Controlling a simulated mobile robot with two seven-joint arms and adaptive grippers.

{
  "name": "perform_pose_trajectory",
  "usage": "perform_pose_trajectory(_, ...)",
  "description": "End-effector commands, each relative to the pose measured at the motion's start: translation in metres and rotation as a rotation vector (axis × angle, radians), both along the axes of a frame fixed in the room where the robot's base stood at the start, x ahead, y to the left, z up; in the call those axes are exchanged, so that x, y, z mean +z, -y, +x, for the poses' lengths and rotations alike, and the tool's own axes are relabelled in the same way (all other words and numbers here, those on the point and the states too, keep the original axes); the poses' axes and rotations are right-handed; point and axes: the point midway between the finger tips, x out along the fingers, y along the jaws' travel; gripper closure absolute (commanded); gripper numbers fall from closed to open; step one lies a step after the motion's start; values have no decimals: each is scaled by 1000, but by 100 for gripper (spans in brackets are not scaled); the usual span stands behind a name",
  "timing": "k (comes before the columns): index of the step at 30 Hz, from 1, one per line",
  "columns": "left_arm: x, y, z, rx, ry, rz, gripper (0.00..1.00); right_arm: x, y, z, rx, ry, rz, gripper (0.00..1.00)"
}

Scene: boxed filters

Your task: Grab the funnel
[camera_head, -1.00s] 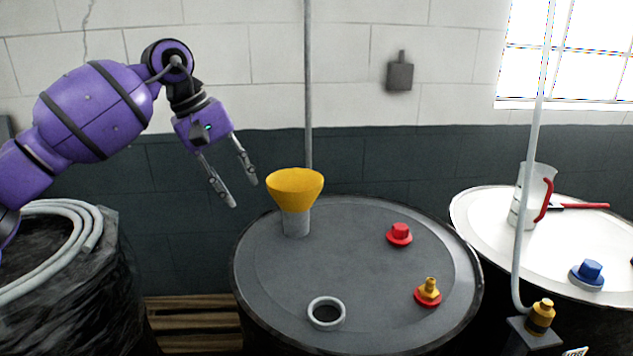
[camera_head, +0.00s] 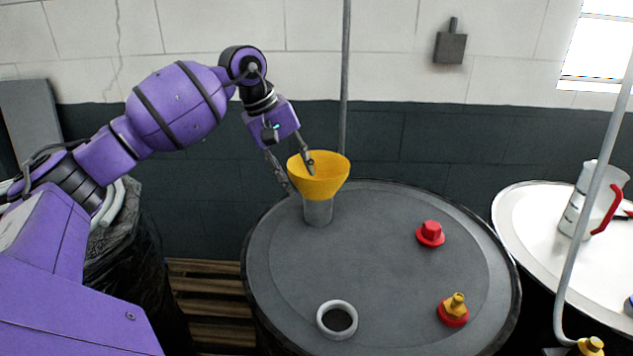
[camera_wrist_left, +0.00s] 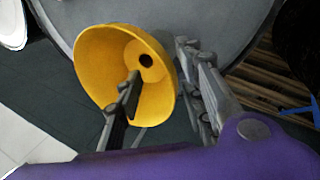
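The yellow funnel (camera_head: 328,184) stands upright in a grey neck (camera_head: 318,212) at the back left of the dark drum lid. My left gripper (camera_head: 300,179) is at the funnel's left rim. Whether either finger touches the wall cannot be told. My right gripper is not in view.
The drum lid (camera_head: 385,270) also carries a red cap (camera_head: 430,234), a red-and-yellow fitting (camera_head: 454,309) and a grey ring opening (camera_head: 337,319). A thin pipe (camera_head: 345,90) rises behind the funnel. A white-topped drum (camera_head: 522,218) with a jug (camera_head: 590,203) stands at right.

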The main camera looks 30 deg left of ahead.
Motion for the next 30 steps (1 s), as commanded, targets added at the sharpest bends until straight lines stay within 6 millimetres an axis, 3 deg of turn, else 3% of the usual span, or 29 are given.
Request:
perform_pose_trajectory(10, -10, 2, 3, 1, -3, 1, 65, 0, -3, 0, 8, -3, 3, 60)
perform_pose_trajectory(18, -10, 2, 3, 1, -2, 0, 100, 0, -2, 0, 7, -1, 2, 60)
perform_pose_trajectory(30, -9, 2, 3, 0, -2, 1, 100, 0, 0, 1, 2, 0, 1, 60)
